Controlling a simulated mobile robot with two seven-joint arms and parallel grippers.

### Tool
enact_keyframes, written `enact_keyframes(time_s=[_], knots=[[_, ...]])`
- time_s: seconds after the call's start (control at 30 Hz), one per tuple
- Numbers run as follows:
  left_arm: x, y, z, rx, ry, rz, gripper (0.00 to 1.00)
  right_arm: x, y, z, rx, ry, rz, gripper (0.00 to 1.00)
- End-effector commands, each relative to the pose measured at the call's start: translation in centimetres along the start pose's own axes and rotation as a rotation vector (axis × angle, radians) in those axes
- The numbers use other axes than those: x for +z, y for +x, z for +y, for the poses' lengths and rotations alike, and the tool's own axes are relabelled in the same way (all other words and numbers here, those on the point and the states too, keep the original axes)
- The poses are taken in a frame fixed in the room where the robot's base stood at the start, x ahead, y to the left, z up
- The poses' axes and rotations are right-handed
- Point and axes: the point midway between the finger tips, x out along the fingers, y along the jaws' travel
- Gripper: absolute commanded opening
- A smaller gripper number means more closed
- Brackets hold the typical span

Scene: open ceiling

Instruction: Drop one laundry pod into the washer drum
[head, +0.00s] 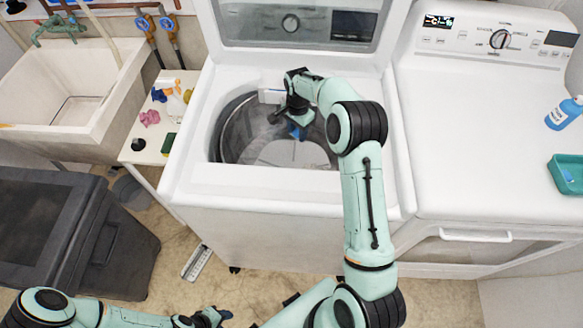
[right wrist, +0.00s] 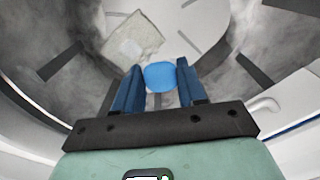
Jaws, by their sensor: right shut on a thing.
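The washer drum (head: 240,130) is a grey metal tub under the raised lid of the white washer. My right gripper (head: 297,131) reaches down into the drum opening. In the right wrist view, my right gripper (right wrist: 160,88) is shut on a rounded blue laundry pod (right wrist: 159,75), held between its two blue fingers. The drum wall (right wrist: 215,62) is around and beyond it, with the pod apart from it. A pale, crumpled cloth-like thing (right wrist: 133,40) lies in the drum. My left gripper (head: 223,314) is low at the bottom edge, away from the washer; its jaws are too small to judge.
The dryer (head: 480,130) stands to the right, with a teal tub (head: 567,172) holding something blue and a blue bottle (head: 563,112) on top. A narrow white table (head: 150,150) with small items, a sink (head: 100,110) and a dark bin (head: 110,250) are left.

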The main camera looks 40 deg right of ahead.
Motion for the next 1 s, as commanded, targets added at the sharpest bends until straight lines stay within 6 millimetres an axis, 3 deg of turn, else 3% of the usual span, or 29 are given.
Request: enact_keyframes(time_s=[0.33,0.37,0.43,0.77,1.0], knots=[[0.1,0.2,-0.1,-0.001,-0.001,-0.002,0.43,0.0,0.6,-0.1,-0.001,-0.001,0.000,0.12],[0.1,0.2,-0.1,-0.001,-0.001,-0.002,0.43,0.0,0.6,-0.1,-0.001,-0.001,0.000,0.50],[0.1,0.2,-0.1,-0.001,-0.001,-0.002,0.43,0.0,0.5,-0.1,-0.001,-0.001,0.000,0.70],[0.1,0.2,-0.1,-0.001,0.000,-0.002,0.43,0.0,0.3,-0.1,-0.002,-0.001,0.000,0.70],[-0.1,-0.1,0.1,0.000,0.000,0.001,0.43,0.0,-3.4,-0.2,-0.007,-0.001,0.003,0.70]])
